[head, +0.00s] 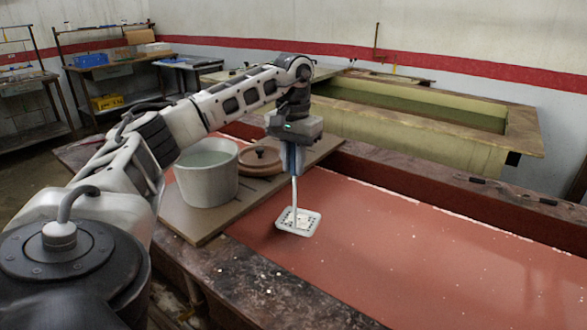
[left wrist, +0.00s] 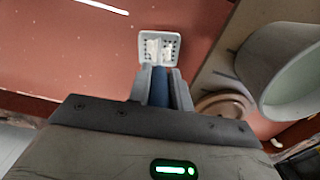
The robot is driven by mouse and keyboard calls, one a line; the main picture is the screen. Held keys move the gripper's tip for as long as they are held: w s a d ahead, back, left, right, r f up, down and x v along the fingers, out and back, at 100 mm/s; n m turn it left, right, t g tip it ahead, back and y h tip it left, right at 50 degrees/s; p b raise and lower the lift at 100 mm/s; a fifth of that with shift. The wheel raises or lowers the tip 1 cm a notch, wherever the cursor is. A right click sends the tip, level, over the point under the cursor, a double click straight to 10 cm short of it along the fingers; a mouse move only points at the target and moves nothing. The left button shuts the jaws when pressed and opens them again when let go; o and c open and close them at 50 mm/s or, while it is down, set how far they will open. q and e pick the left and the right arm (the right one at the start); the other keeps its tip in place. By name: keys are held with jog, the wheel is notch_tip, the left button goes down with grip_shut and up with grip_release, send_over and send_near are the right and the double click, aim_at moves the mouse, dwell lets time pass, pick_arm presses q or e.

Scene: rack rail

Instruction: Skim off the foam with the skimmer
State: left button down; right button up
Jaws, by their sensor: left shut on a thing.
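The skimmer (head: 309,222) has a pale square plate with holes and a thin upright handle. My left gripper (head: 292,160) is shut on its blue grip (left wrist: 159,88) and points down. The plate is over the near left part of the red liquid (head: 400,265); I cannot tell if it touches the surface. In the left wrist view the plate (left wrist: 147,36) carries whitish patches, perhaps foam. Small white flecks of foam (head: 424,213) lie scattered on the liquid and along its far edge. My right gripper is not in view.
A pale bucket (head: 205,188) stands on a brown board (head: 228,222) left of the skimmer. A round brown lid (head: 262,158) lies beside it. The vat's dark rim (head: 275,290) runs along the near side. An empty-looking yellowish tank (head: 420,136) is behind.

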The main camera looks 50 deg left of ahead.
pick_arm(q)
jog(key=shift+r, duration=2.7)
dwell(1.6)
